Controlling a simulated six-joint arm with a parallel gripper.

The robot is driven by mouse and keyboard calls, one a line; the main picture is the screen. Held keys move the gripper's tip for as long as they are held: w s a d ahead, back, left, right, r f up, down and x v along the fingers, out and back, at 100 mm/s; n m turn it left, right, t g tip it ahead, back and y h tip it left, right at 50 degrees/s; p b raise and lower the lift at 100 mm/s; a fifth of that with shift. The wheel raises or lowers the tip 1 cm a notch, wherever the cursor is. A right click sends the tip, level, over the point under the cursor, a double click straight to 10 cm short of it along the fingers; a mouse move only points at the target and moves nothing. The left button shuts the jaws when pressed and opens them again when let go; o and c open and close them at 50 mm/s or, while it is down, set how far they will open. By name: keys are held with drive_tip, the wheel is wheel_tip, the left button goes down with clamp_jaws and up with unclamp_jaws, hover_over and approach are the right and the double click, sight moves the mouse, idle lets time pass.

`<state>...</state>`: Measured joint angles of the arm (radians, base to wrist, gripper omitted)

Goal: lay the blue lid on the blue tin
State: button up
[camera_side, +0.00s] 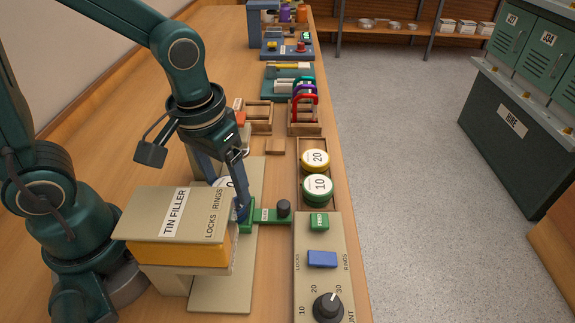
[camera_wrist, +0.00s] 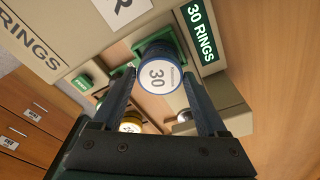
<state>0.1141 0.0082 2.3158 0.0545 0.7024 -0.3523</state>
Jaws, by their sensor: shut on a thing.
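The blue lid (camera_wrist: 157,77), with a white face marked 30, is between my fingertips in the wrist view. My gripper (camera_wrist: 158,85) is shut on it. In the side view my gripper (camera_side: 229,195) is at the tin filler, and part of the lid's white face (camera_side: 223,182) shows between the fingers. Blue surface also shows behind the face in the wrist view, beside a green holder (camera_wrist: 172,42). I cannot tell whether this is the blue tin or the lid's rim, nor whether lid and tin touch. The tin is otherwise hidden.
The tin filler (camera_side: 180,240) stands close on the left, with a green slide (camera_side: 268,215) and black knob beside my gripper. A yellow-rimmed 20 tin (camera_side: 315,159) and a green-rimmed 10 tin (camera_side: 317,188) stand in a wooden tray. A control panel (camera_side: 318,263) is in front.

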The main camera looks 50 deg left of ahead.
drive_tip(key=shift+f, duration=0.3)
idle(0.4)
drive_tip(key=shift+f, duration=0.3)
drive_tip(key=shift+f, duration=0.4)
drive_tip(key=shift+f, duration=0.25)
drive_tip(key=shift+f, duration=0.1)
idle(0.8)
drive_tip(key=o, duration=1.2)
